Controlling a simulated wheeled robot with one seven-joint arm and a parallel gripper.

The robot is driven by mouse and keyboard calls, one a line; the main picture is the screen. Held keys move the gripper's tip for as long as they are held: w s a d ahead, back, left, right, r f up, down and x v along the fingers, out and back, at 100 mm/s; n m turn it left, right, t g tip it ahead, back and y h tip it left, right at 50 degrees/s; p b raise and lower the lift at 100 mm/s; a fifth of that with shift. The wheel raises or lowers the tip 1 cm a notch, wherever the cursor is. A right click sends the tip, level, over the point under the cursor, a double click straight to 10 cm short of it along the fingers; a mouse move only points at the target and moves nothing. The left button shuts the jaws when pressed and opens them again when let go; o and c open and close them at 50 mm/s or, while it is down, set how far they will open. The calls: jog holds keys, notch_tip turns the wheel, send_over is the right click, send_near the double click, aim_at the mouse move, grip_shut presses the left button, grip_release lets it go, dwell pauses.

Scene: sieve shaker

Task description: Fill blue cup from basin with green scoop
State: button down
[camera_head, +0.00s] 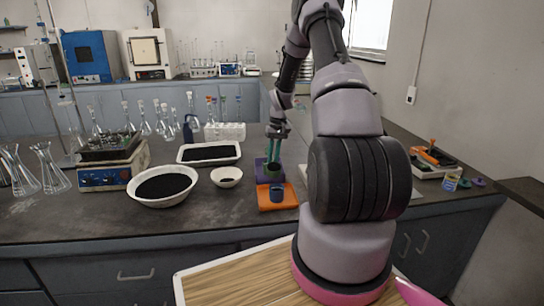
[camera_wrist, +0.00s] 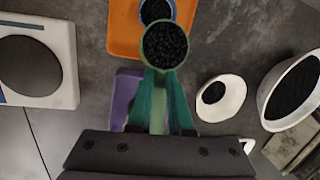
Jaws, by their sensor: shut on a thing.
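My gripper (camera_head: 277,133) is shut on the handle of the green scoop (camera_head: 272,168), between its teal fingers in the wrist view (camera_wrist: 162,95). The scoop's round bowl (camera_wrist: 165,46) looks full of black granules and appears level. The blue cup (camera_head: 277,194) stands on an orange tray (camera_head: 291,201). In the wrist view the cup (camera_wrist: 170,5) is just beyond the scoop's bowl, partly covered by it, with black granules inside. The basin, a wide white bowl (camera_head: 138,195) of black granules, stands left of the cup; it also shows in the wrist view (camera_wrist: 312,60).
A small white bowl (camera_head: 227,182) with some black material stands between basin and orange tray. A purple tray (camera_head: 260,172) lies behind the orange one. A white tray of black material (camera_head: 184,152), a balance (camera_head: 105,178) and flasks (camera_head: 50,175) stand left.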

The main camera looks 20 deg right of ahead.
jog(key=t, duration=0.1)
jog(key=s+r+t, duration=0.1)
jog(key=t, duration=0.1)
jog(key=shift+s+a+r+h, duration=0.1)
jog(key=shift+r+h, duration=0.05)
jog(key=shift+h, duration=0.25)
jog(key=s+t, duration=0.1)
jog(key=t, duration=0.1)
jog(key=r+t, duration=0.1)
jog(key=t, duration=0.1)
jog(key=shift+s+a+h, duration=0.2)
jog(key=shift+s+h, duration=0.1)
jog(key=shift+s, duration=0.1)
jog(key=s+t, duration=0.1)
jog(key=t, duration=0.2)
jog(key=s+n+t, duration=0.1)
jog(key=shift+s+a+h, duration=0.35)
jog(key=shift+h, duration=0.05)
jog(key=shift+s+a+f+n+t+h, duration=0.2)
jog(key=shift+s+t, duration=0.45)
jog(key=shift+t, duration=0.55)
jog(key=shift+s+a+f+n+t+h, duration=0.15)
jog(key=shift+s+t, duration=0.55)
jog(key=shift+t, duration=0.5)
jog(key=shift+s+a+f+n+t+h, duration=0.1)
jog(key=shift+s+f+t+h, duration=0.1)
jog(key=shift+s+t, duration=0.75)
jog(key=shift+w+t, duration=0.25)
jog(key=shift+w, duration=0.05)
